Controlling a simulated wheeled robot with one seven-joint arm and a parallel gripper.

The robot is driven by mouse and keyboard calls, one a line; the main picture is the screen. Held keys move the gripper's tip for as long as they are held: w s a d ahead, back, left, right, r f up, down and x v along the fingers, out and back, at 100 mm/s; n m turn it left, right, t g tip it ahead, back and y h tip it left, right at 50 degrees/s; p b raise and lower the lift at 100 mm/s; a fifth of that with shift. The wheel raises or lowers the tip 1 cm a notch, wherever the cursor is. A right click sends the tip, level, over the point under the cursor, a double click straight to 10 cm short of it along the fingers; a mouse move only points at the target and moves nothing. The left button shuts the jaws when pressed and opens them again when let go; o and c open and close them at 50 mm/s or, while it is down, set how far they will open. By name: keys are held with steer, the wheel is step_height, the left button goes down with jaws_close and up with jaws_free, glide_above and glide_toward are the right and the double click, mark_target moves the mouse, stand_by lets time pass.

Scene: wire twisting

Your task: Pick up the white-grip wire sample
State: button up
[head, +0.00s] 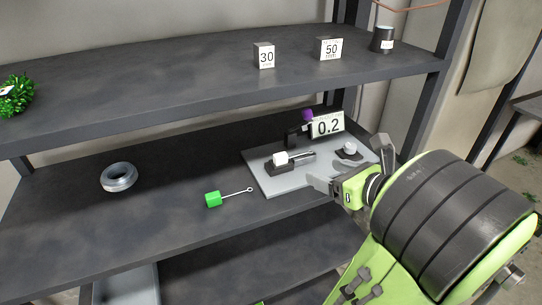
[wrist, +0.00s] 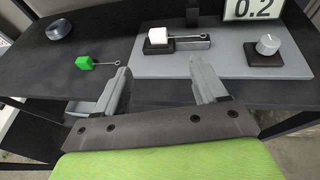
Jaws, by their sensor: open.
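The white-grip wire sample (head: 280,158) has a white block grip and rests on a dark holder on the grey board (head: 268,186). It also shows in the wrist view, its white grip (wrist: 157,36) at the left end and its thin wire running right to a small loop. My gripper (head: 345,165) is open and empty, at the right front of the board, to the right of the sample and apart from it. In the wrist view the fingertips (wrist: 158,80) are spread wide, with the sample beyond them.
A green-grip wire sample (head: 213,199) lies on the shelf left of the board. A metal ring (head: 118,177) lies farther left. A white knob (head: 349,148) and a 0.2 display (head: 327,125) stand on the board. The upper shelf (head: 160,80) overhangs the back.

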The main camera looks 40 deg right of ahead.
mark_target(283, 156)
steer(key=b+x, duration=0.1)
steer(key=x, duration=1.4)
steer(key=shift+w+a+b, duration=0.2)
steer(key=shift+w+b, duration=0.15)
steer(key=shift+w, duration=0.05)
steer(key=shift+s, duration=0.15)
steer(key=shift+c, duration=1.1)
steer(key=c, duration=0.9)
